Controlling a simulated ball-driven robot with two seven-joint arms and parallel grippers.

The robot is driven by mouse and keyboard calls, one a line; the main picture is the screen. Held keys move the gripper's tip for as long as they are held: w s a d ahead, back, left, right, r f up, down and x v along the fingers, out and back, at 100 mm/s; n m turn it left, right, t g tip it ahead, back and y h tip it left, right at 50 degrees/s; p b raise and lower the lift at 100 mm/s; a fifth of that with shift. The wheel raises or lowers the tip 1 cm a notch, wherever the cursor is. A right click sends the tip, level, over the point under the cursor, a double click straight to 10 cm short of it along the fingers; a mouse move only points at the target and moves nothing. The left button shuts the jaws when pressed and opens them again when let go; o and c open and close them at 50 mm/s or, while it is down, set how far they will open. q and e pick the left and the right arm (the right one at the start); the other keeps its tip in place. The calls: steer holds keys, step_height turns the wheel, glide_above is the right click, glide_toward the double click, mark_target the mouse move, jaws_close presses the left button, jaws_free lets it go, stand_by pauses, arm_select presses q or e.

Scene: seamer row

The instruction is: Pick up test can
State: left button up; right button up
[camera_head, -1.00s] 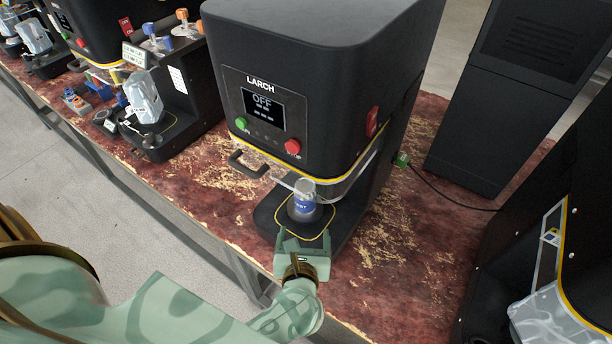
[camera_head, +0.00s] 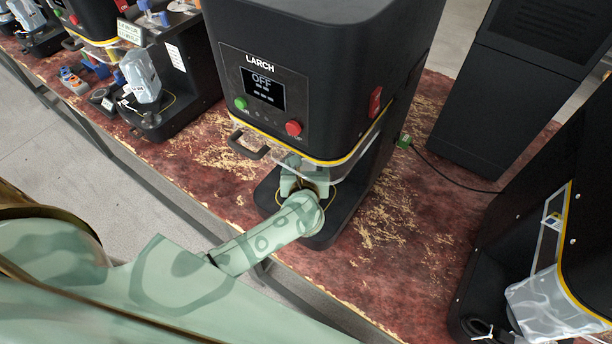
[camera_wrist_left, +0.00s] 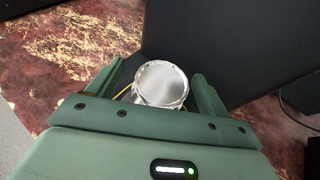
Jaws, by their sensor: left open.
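The test can (camera_wrist_left: 161,84) shows its round silver top in the left wrist view. It stands on the black base plate of the LARCH machine (camera_head: 262,88), inside a yellow outline. My left gripper (camera_head: 304,172) is at the machine's base, under the head. Its green fingers (camera_wrist_left: 155,82) are open, one on each side of the can; I cannot tell if they touch it. In the head view my gripper and wrist hide the can. My right gripper is not in view.
A clear guard with a black handle (camera_head: 248,146) hangs just above my gripper. Another machine (camera_head: 165,75) stands to the left and a dark one (camera_head: 545,215) to the right. A black cabinet (camera_head: 500,110) is behind. The worn red bench (camera_head: 400,250) is clear at right.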

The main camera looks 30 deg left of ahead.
arm_select(q)
steer(key=shift+w+a+f, duration=0.25)
steer(key=shift+w+f, duration=0.05)
steer(key=shift+w, duration=0.25)
steer(key=c, duration=1.1)
steer(key=shift+r, duration=0.1)
steer(key=shift+c, duration=0.2)
